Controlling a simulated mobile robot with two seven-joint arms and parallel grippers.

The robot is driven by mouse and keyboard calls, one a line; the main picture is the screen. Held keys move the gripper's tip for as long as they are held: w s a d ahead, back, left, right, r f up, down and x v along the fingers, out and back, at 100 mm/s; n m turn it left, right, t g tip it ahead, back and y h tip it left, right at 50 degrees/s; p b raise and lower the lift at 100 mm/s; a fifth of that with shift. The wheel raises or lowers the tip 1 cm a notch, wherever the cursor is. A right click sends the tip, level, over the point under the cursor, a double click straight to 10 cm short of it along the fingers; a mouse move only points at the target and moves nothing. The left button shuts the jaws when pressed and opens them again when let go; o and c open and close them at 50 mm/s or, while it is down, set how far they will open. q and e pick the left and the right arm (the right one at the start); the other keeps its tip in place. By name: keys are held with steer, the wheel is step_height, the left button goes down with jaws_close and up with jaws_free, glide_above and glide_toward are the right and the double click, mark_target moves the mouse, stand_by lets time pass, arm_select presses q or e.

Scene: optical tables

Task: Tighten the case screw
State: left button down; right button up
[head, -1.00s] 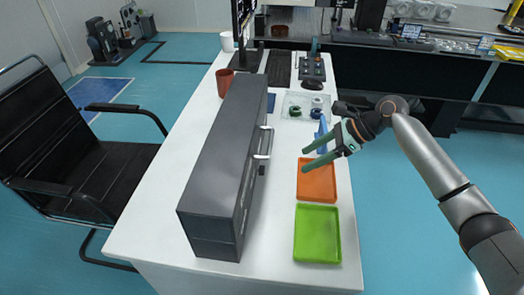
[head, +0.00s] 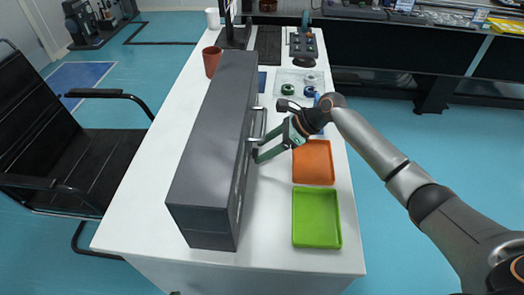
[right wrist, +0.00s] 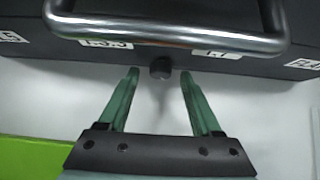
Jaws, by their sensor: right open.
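The long dark grey case (head: 205,165) stands on the white table, and its metal handle (head: 257,124) faces right. In the right wrist view the handle (right wrist: 165,35) crosses the top, and the small black case screw (right wrist: 160,67) sticks out below it. My right gripper (head: 256,151) is open at the handle side of the case. In the right wrist view its green fingertips (right wrist: 160,76) lie on either side of the screw, with gaps on both sides. In the head view the screw cannot be made out near the fingers.
An orange tray (head: 313,162) and a green tray (head: 317,218) lie right of the case on the table (head: 270,225). A clear tray with small parts (head: 290,88) lies farther back. A brown cup (head: 212,62) stands behind the case. A black chair (head: 60,150) stands left.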

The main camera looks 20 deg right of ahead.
steer(key=shift+w+a+f, duration=0.15)
steer(key=shift+a+f, duration=0.15)
steer(key=shift+f, duration=0.05)
jaws_close()
stand_by(0.4)
